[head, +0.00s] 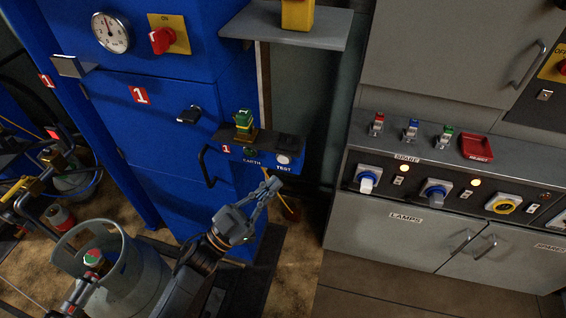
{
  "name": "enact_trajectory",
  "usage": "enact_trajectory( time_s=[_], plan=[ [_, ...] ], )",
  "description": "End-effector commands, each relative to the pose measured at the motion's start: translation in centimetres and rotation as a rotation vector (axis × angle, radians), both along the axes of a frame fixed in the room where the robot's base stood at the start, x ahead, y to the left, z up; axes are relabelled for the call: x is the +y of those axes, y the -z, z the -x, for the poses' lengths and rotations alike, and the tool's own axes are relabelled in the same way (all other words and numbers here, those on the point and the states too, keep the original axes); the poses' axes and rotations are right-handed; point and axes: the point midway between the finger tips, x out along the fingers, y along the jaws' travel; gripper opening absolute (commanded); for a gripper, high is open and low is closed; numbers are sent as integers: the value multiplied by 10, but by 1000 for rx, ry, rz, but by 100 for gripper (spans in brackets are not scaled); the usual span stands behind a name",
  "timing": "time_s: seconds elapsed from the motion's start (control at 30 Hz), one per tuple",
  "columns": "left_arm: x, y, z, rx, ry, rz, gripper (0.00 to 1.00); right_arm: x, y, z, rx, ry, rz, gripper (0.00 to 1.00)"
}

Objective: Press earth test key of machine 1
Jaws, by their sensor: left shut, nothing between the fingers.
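Machine 1 is a tall blue cabinet (150,125) with a red "1" label. A small blue box (268,163) juts from its lower right side, marked "1", "EARTH" and "TEST". A round white key (283,158) sits above the word TEST on the box's front. A dark round spot (251,151) sits above the word EARTH. A green and brass piece (244,124) stands on the box's top. My left gripper (273,184) is shut and empty, pointing up and right, just below the white key in the picture. I cannot tell whether it touches the box. My right gripper is out of view.
A grey control cabinet (430,235) with switches and lamps stands at right. A grey shelf (290,27) juts out above the box. A black handle (203,165) is left of the box. A grey cylinder (140,280) stands at lower left. Bare floor (350,285) lies at lower middle.

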Motion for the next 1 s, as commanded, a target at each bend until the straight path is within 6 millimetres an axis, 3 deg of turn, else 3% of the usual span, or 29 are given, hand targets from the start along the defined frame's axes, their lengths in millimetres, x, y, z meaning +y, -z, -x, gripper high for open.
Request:
enact_trajectory(
  time_s=[0.33, 1.0],
  plan=[
    [-11, 0, -32, -1, 1, 0, 0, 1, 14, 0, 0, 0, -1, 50],
    [-11, 0, -35, 0, 1, 1, 0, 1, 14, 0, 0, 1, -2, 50]
  ],
)
